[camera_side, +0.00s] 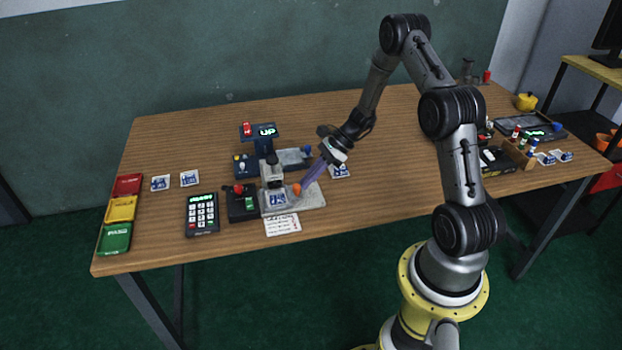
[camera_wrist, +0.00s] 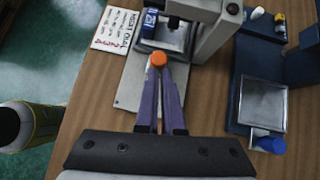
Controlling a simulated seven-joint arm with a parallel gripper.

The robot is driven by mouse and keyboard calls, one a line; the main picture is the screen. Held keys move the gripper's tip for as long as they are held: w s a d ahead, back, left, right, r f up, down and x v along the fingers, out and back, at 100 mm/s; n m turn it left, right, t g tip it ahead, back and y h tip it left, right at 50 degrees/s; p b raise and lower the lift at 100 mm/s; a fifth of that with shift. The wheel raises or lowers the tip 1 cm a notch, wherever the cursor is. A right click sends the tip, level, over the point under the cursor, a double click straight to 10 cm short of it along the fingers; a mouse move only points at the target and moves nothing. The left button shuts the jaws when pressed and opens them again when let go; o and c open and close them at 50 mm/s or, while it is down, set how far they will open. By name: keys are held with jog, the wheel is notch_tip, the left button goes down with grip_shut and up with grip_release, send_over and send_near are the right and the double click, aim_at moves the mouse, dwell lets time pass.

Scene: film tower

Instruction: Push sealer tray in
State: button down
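The sealer (camera_side: 271,172) is a grey press on a pale base plate (camera_side: 308,201); its head also shows in the wrist view (camera_wrist: 195,8). Its metal tray (camera_wrist: 174,39) sits out in front of the press head, with a blue-and-white piece (camera_wrist: 150,20) lying in it. An orange knob (camera_wrist: 158,59) is on the tray's near edge; it also shows in the side view (camera_side: 296,189). My gripper (camera_wrist: 160,72) has long purple fingers with the tips together at the knob. The knob appears just beyond the tips, not between them; contact is hard to tell.
A white printed card (camera_side: 282,225) lies in front of the sealer. A dark control box with a red knob (camera_side: 239,189) and a keypad (camera_side: 202,214) stand to the left. A blue machine (camera_wrist: 263,103) with a blue knob is close on the right in the wrist view.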

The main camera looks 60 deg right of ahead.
jog(key=shift+w+a, duration=0.1)
jog(key=shift+a, duration=0.2)
jog(key=s+d, duration=0.1)
jog(key=d, duration=0.1)
jog(key=s+d, duration=0.1)
jog(key=d, duration=0.1)
jog(key=shift+s+d+r, duration=0.1)
jog(key=shift+s+r, duration=0.05)
jog(key=shift+s, duration=0.2)
jog(key=v, duration=0.9)
jog(key=w+a+r+n, duration=0.4)
jog(key=w+a+r, duration=0.1)
jog(key=a+r, duration=0.45)
jog(key=s+a+r+n+g+h, duration=0.25)
jog(key=a+r+n, duration=0.25)
jog(key=a+r, duration=0.45)
jog(key=s+a+r+n+t+h, duration=0.15)
jog(key=s+a+r+n, duration=0.25)
jog(key=s+a+n, duration=0.6)
jog(key=s+d+f+n+h, duration=0.1)
jog(key=s+n, duration=0.2)
jog(key=s, duration=0.2)
jog(key=s+d+f+n+t+h, duration=0.1)
jog(key=s+d+n+h, duration=0.1)
jog(key=s, duration=0.3)
jog(key=shift+d+f+n, duration=0.25)
jog(key=shift+f+n, duration=0.15)
jog(key=shift+n, duration=0.2)
